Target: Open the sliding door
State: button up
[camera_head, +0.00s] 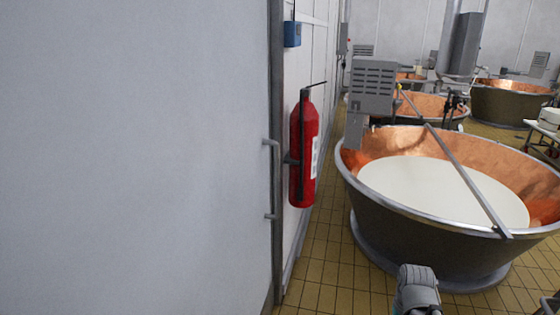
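The sliding door (140,150) is a large, plain pale grey panel filling the left half of the head view. Its upright right edge faces the aisle. A grey vertical bar handle (277,180) with two short brackets is fixed near that edge, at about mid-height. Nothing touches the handle. A grey piece of my arm shows at the bottom, right of the door and well apart from the handle. My gripper's fingers cannot be made out. How far the door stands open cannot be told from this view.
A red fire extinguisher (304,150) hangs on the wall just right of the handle, below a blue box (292,34). A large copper vat (430,240) of white liquid stands at right, with more vats behind. A tiled floor strip (325,250) between is clear.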

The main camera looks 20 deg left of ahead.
aim_at(136, 142)
jog(key=z, duration=0.05)
jog(key=i, duration=1.55)
jog(key=u, duration=1.8)
